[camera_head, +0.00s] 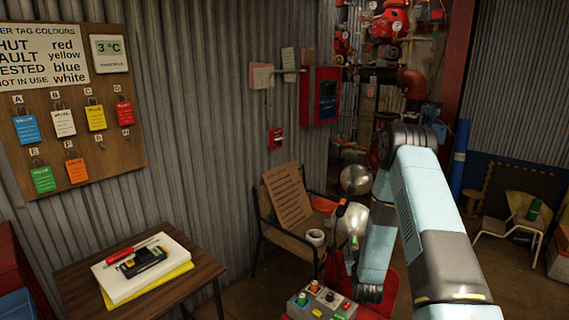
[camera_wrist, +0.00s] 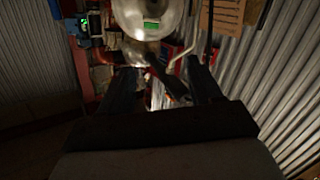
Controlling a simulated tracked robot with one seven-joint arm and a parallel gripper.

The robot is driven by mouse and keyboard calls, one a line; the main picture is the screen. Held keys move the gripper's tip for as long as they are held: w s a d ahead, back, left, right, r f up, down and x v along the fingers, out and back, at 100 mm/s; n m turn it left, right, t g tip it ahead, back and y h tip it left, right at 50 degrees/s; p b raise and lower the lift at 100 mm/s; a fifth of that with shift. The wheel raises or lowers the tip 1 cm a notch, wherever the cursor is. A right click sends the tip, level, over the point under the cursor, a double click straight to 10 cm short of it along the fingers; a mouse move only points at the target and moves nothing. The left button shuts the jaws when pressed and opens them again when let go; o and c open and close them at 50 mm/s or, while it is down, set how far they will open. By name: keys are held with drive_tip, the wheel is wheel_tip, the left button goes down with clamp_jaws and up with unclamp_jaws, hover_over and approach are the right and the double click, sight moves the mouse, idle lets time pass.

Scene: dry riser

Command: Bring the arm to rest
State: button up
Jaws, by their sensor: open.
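My arm (camera_head: 430,215), light blue and grey, rises from the lower right of the head view, bends at a dark elbow and comes down in front of the chair. The gripper cannot be made out clearly in the head view. In the wrist view my gripper (camera_wrist: 163,80) shows as two dark fingers standing apart, with nothing clearly held between them. A shiny round metal thing (camera_wrist: 147,18) with a green label shows beyond the fingers. The wrist view is dark, so its distance from the fingers is hard to tell.
A wooden chair (camera_head: 285,235) with a cardboard sheet and a white roll stands by the corrugated wall. A control box (camera_head: 322,302) with buttons is low in front. A small table (camera_head: 195,293) is at left. Red pipework (camera_head: 392,22) stands behind; another chair (camera_head: 515,220) is at right.

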drive_tip(key=s+a+r+g+y, duration=0.1)
drive_tip(key=s+r+g, duration=0.2)
drive_tip(key=r, duration=1.1)
drive_tip(key=s+a+r+g+y, duration=0.1)
drive_tip(key=s+a+r+g, duration=0.15)
drive_tip(key=r, duration=1.25)
drive_tip(key=s+r+m+g, duration=0.1)
drive_tip(key=s+r, duration=0.5)
drive_tip(key=s, duration=1.1)
drive_tip(key=s+r+m+g, duration=0.1)
drive_tip(key=s+r+g, duration=0.3)
drive_tip(key=s, duration=1.4)
wheel_tip(320, 180, up, 3)
drive_tip(key=shift+s+a, duration=0.2)
drive_tip(key=shift+a, duration=0.05)
drive_tip(key=shift+w+g, duration=0.1)
drive_tip(key=shift+g, duration=0.15)
drive_tip(key=shift+c, duration=0.2)
